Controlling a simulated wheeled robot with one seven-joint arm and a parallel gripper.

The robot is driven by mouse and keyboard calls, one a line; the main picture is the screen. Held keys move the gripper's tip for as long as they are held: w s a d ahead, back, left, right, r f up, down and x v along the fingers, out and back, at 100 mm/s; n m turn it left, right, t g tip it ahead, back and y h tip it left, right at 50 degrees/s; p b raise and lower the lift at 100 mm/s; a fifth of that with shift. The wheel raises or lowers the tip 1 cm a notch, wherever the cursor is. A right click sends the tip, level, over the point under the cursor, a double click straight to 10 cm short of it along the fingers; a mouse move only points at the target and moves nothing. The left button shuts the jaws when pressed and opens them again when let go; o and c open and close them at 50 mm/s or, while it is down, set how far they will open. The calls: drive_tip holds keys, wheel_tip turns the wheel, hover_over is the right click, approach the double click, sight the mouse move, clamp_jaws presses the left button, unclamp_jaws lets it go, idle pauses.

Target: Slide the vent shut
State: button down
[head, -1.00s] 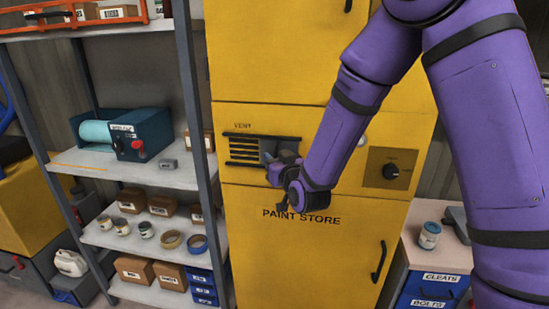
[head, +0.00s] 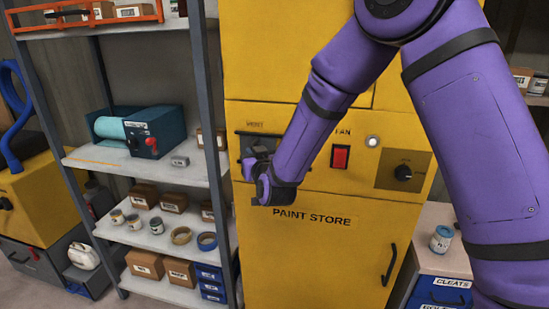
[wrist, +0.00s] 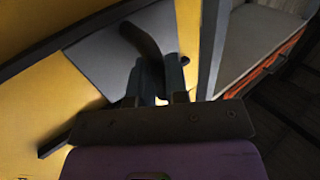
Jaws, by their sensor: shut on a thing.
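The vent (head: 248,134) is on the front of the yellow paint store cabinet, under the "VENT" label. Its grey sliding cover (head: 246,145) shows at the left of the opening, partly behind my gripper (head: 252,164). No slats show now; the right part of the vent is hidden by my purple arm. In the wrist view the cover is a flat grey plate (wrist: 95,62) between dark rails, with a dark handle (wrist: 141,40) standing out from it. My gripper (wrist: 161,78) is shut on this handle.
A red fan switch (head: 340,156), a round light (head: 373,141) and a dark knob (head: 403,172) are right of the vent. Shelves (head: 150,233) with tins, tape and boxes stand close on the left. A drawer unit (head: 437,262) stands at the right.

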drive_tip(key=shift+w+a+r, duration=0.1)
drive_tip(key=shift+w+a, duration=0.05)
drive_tip(key=shift+a, duration=0.4)
drive_tip(key=c, duration=1.1)
unclamp_jaws()
drive_tip(key=shift+a, duration=0.15)
drive_tip(key=shift+c, duration=0.2)
drive_tip(key=v, duration=1)
drive_tip(key=shift+s, duration=0.35)
drive_tip(key=shift+d, duration=0.2)
